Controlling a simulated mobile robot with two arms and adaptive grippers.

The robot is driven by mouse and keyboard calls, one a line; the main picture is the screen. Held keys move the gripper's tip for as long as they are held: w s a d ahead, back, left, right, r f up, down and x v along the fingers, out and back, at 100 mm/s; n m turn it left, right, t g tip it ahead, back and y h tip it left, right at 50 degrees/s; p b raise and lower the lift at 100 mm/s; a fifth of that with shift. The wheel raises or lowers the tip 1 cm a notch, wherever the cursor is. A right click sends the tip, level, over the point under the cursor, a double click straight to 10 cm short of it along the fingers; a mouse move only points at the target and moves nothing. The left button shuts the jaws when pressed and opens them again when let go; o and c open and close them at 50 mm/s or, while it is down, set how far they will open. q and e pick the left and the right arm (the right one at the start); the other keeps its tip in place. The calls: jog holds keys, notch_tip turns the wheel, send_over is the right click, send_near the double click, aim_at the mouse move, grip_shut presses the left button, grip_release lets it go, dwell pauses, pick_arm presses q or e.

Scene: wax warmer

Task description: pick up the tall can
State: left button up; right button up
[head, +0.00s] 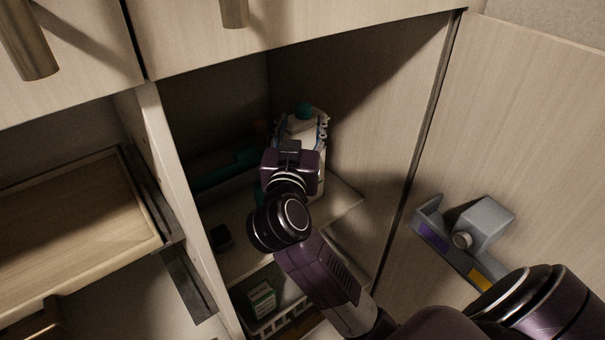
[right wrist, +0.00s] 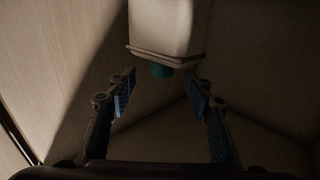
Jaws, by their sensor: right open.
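The tall can looks like a pale, boxy container (head: 316,133) with a teal cap. It stands on the cabinet shelf (head: 343,198) near the back, partly hidden behind my right wrist. In the right wrist view its pale body (right wrist: 168,26) hangs in from the top edge, with the cap pointing down. My right gripper (head: 302,122) reaches into the cabinet, with its fingers to either side of the can in the head view. In the right wrist view the gripper (right wrist: 161,90) is open, its fingers spread apart with nothing between the pads. My left gripper is out of view.
The cabinet's side wall (head: 360,110) is close on the right. A basket (head: 290,318) with a small box sits below the shelf. A small dark object (head: 221,237) lies on the shelf's left. A grey holder (head: 455,250) is on the right door. An open drawer (head: 75,215) is at left.

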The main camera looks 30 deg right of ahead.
aim_at(302, 115)
jog(key=shift+w+d, duration=0.15)
jog(key=shift+w, duration=0.15)
jog(key=shift+w+d, duration=0.2)
jog(key=shift+w, duration=0.15)
jog(key=x, duration=0.5)
jog(key=shift+w+d, duration=0.1)
jog(key=c, duration=0.4)
grip_shut()
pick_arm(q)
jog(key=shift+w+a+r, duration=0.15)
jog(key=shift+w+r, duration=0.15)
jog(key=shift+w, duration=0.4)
